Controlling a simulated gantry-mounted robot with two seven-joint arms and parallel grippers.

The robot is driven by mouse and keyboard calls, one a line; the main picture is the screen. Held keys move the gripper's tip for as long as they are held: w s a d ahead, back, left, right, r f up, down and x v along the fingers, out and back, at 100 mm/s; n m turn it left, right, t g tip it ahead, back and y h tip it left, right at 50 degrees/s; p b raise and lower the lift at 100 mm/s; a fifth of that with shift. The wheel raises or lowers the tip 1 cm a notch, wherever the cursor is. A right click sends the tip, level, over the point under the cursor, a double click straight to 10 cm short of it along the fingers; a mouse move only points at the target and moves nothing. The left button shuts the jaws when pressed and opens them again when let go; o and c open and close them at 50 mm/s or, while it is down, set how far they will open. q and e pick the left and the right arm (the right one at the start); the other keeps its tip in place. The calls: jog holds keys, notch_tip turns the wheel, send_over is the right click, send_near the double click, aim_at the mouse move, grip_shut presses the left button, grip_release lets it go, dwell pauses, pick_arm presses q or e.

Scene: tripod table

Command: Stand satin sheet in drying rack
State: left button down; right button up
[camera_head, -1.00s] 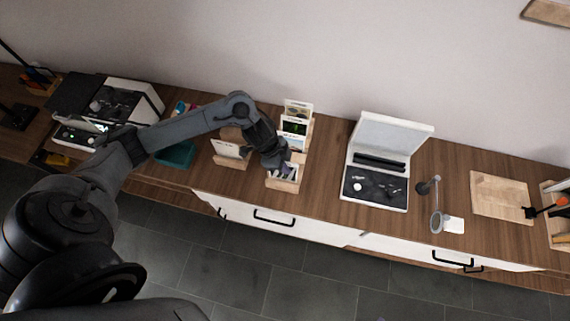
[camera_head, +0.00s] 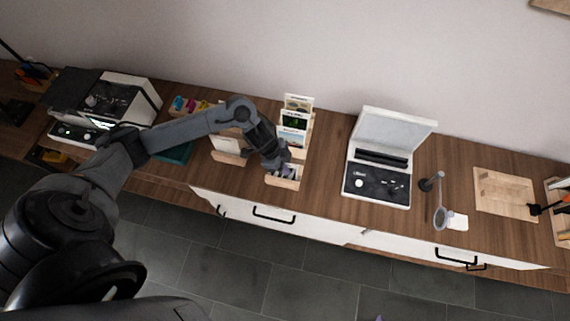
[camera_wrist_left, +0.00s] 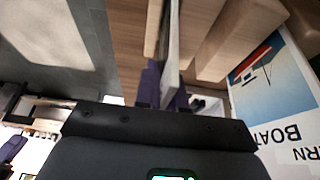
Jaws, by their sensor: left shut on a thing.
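The wooden drying rack (camera_head: 284,182) stands on the long brown counter, with several upright cards or prints in its rear slots. My left gripper (camera_head: 280,167) is at its front section and hides part of it. In the left wrist view, my left gripper's purple fingers (camera_wrist_left: 165,82) are shut on a thin, pale sheet (camera_wrist_left: 173,45), seen nearly edge-on. The sheet stands upright among the rack's wooden dividers (camera_wrist_left: 203,35). I cannot tell whether its lower edge touches the rack's bottom. My right gripper is not in view.
A blue boat print (camera_wrist_left: 268,75) stands close beside the left gripper. A wooden holder (camera_head: 229,158) with a white card is left of the rack. An open white case (camera_head: 376,201) is to the right, with bare counter (camera_head: 325,165) between.

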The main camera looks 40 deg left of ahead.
pick_arm(q)
jog(key=shift+f, duration=0.1)
dwell(0.3)
jog(key=c, duration=1.1)
grip_release()
jog(key=shift+c, duration=0.2)
notch_tip(320, 180, up, 5)
jog(key=p, duration=0.5)
notch_tip(320, 180, up, 4)
jog(key=p, duration=0.4)
jog(key=shift+p, duration=0.4)
